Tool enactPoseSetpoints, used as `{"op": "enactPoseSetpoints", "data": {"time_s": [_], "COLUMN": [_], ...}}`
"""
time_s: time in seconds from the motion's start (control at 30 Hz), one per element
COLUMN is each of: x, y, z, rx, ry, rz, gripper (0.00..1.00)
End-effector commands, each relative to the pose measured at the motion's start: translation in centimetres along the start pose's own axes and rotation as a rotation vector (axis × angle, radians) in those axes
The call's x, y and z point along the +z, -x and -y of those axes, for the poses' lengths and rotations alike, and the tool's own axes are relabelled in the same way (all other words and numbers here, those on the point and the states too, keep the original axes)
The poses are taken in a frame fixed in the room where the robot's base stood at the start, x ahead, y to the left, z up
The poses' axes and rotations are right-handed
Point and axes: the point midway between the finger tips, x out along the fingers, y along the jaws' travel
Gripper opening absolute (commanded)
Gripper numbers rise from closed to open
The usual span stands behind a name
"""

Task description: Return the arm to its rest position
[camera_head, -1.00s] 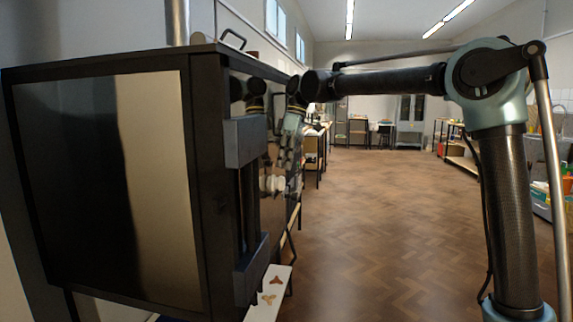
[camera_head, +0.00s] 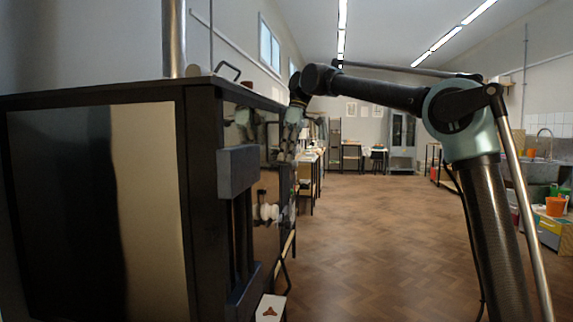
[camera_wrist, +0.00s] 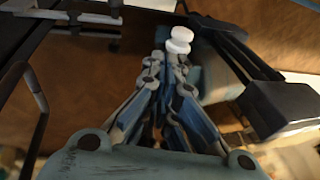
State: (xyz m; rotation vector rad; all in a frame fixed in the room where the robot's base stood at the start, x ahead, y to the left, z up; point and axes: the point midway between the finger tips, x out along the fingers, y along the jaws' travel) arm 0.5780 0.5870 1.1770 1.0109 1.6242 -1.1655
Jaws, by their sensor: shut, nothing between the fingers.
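My arm reaches from the lower right across to the left in the head view. My gripper (camera_head: 289,154) hangs at its end, close beside the front face of a large dark kiln-like cabinet (camera_head: 200,200). In the wrist view the blue-grey fingers (camera_wrist: 168,62) come together with nothing between them. I cannot tell whether they touch the cabinet. A white stacked knob (camera_wrist: 180,40) shows just beyond the fingertips, and white knobs (camera_head: 268,212) show on the cabinet front below the gripper.
A dark handle bracket (camera_head: 238,170) stands out from the cabinet front. A small white shelf (camera_head: 270,308) with a brown tripod piece is below it. Benches (camera_head: 309,172) line the left wall. The wooden floor (camera_head: 370,220) is clear. A sink and an orange bucket (camera_head: 556,206) are at right.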

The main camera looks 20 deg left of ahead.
Motion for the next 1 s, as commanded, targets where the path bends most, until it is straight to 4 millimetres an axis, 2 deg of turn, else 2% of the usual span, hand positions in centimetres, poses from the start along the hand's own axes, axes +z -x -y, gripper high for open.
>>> {"op": "enactPoseSetpoints", "data": {"time_s": [0.57,0.67,0.77,1.0], "x": [0.5,2.3,5.7,15.7], "y": [0.1,0.4,0.7,0.4], "z": [-0.1,-0.5,-1.1,-1.7], "rx": [0.003,0.015,0.039,0.109], "ry": [-0.010,-0.047,-0.119,-0.339], "rz": [-0.001,-0.005,-0.013,-0.039], "gripper": [0.00,0.00,0.00,0.00]}}
